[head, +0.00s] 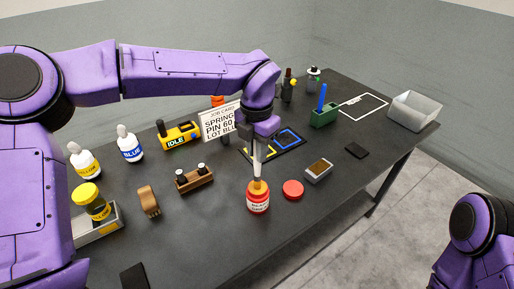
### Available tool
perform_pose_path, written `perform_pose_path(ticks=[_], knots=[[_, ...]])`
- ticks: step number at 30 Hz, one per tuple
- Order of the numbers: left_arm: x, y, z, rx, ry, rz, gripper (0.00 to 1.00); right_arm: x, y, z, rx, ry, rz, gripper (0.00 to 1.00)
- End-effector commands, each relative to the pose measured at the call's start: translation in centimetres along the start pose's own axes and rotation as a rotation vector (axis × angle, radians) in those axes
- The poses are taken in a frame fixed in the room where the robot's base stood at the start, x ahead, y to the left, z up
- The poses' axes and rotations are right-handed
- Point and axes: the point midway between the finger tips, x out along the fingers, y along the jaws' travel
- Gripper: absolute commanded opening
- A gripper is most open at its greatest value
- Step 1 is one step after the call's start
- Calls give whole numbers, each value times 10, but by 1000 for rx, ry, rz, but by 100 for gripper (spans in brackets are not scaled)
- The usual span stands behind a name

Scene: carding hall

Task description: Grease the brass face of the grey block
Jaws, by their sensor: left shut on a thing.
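The grey block (318,172) lies on the dark table, right of centre, with its brownish brass face up. A red jar (258,202) with a white label, too small to read fully, stands open to its left. A round red lid (293,190) lies on the table between them. My left gripper (257,149) is above the jar, shut on a slim pale tool (257,171), which looks like a brush. The tool points down with its lower end at the jar's yellowish mouth; I cannot tell how deep it is. My right gripper is out of view.
A job card (219,122) stands behind my gripper. A yellow device (179,135), white bottles (129,146) and a wooden rack (194,179) are left. A dark flat pad (357,150), green holder (324,116) and grey bin (414,111) are right. Table front right of the jar is clear.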

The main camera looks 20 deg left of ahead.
Motion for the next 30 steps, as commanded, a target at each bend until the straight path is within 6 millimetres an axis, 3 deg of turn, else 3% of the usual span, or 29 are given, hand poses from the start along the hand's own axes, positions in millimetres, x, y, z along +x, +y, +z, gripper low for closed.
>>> perform_pose_path(ticks=[11,30], knots=[[1,0,-1,0,6,-1,0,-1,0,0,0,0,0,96],[-62,0,0,0,2,0,0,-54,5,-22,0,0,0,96]])
